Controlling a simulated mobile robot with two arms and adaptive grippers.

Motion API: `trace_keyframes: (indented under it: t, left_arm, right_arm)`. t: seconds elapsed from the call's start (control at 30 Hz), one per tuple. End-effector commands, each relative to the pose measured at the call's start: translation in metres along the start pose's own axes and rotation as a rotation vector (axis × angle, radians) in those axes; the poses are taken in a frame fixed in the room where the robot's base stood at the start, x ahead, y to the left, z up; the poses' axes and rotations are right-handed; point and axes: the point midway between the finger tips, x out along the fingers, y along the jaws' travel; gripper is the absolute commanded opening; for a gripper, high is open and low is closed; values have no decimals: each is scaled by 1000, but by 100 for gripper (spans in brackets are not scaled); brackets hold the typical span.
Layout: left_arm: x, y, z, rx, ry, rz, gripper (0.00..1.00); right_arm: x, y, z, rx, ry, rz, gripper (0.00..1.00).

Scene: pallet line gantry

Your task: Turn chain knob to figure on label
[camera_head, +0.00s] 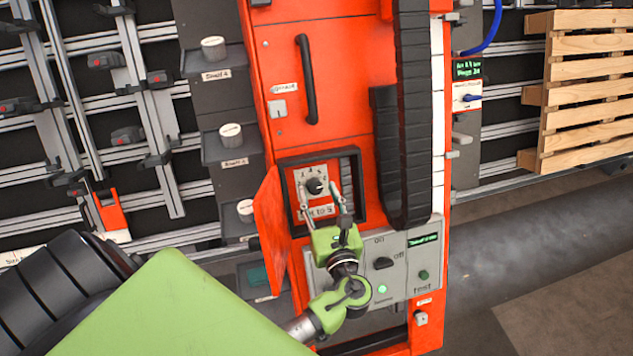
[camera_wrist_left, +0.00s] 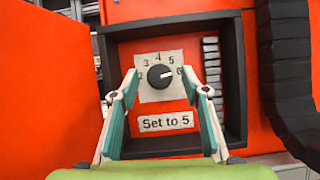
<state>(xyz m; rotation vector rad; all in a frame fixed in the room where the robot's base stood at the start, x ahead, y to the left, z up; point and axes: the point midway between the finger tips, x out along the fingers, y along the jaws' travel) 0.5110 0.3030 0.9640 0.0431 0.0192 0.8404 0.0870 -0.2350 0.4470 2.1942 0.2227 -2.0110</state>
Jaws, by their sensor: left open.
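The black chain knob (camera_wrist_left: 160,76) sits on a pale dial plate (camera_wrist_left: 150,92) with figures around its top, inside a recessed box in the orange cabinet. Its white mark points right, near the figure at the right end, which looks like 6. The label (camera_wrist_left: 165,122) below reads "Set to 5". In the head view the knob (camera_head: 315,186) and label (camera_head: 318,211) show small. My left gripper (camera_wrist_left: 160,82) is open, one finger on each side of the knob, with gaps seen between. It also shows in the head view (camera_head: 319,191). My right gripper is not in view.
The orange door (camera_head: 269,225) of the box stands open on the left. A grey switch panel (camera_head: 400,270) is below right, and a black cable chain (camera_head: 413,120) hangs to the right.

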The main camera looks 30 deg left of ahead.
Motion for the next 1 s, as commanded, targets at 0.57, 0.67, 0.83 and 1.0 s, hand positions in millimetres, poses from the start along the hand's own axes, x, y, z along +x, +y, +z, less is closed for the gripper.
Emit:
trace_keyframes:
  t: [0.57, 0.67, 0.83, 1.0]
  left_arm:
    - [30, 0, -1, -1, 1, 0, 42]
    - [30, 0, -1, -1, 1, 0, 19]
    - [30, 0, -1, -1, 1, 0, 4]
    - [30, 0, -1, -13, 2, 6, 4]
  right_arm:
    - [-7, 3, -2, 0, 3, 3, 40]
    - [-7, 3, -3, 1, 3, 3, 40]
    - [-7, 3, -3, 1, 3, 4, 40]
    - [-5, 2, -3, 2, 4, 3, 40]
